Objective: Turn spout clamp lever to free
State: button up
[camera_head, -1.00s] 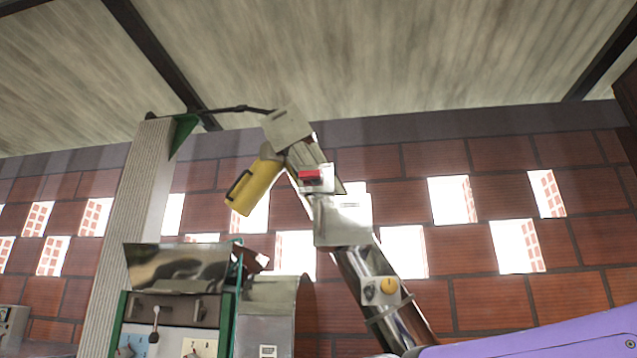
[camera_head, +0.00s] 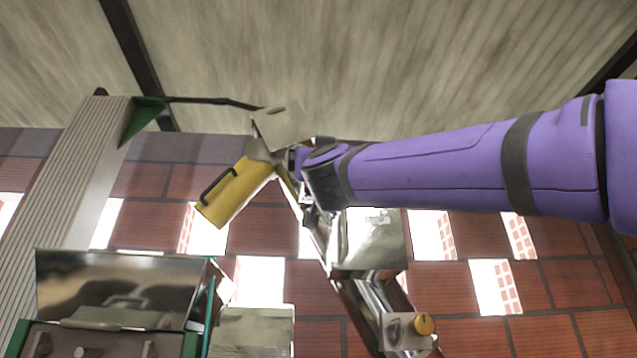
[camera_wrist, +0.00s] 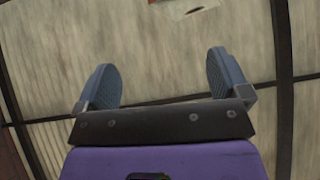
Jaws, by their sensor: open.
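My gripper (camera_wrist: 162,82) is open in the wrist view, its two blue-grey fingers wide apart with nothing between them. In the head view my purple arm reaches in from the right, and its end lies over the middle of the slanted metal pipe (camera_head: 368,240). My fingers cannot be made out there. No spout clamp lever can be picked out with certainty; the part of the pipe behind my arm is hidden. Whether my gripper touches the pipe cannot be told.
A yellow cylinder (camera_head: 235,192) and a pale box (camera_head: 283,127) sit at the pipe's top. A pale ribbed column (camera_head: 75,180) with a green bracket (camera_head: 145,118) and a metal hopper (camera_head: 118,290) stand left. A pale piece with a dark slot (camera_wrist: 187,6) tops the wrist view.

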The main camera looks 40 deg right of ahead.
jog(key=shift+w+d+r+m+g+h, duration=0.15)
jog(key=shift+w+d+r+m+h, duration=0.35)
jog(key=shift+w+d, duration=1.1)
jog(key=shift+w+d+r+m+g+h, duration=0.1)
jog(key=shift+w+d+r+h, duration=0.15)
jog(key=shift+w+d+r, duration=0.9)
jog(key=shift+w+d+r+m+g+h, duration=0.15)
jog(key=shift+w+d+m+h, duration=0.2)
jog(key=shift+w+d, duration=1.7)
jog(key=shift+w+a, duration=0.55)
jog(key=shift+c, duration=0.3)
jog(key=c, duration=0.9)
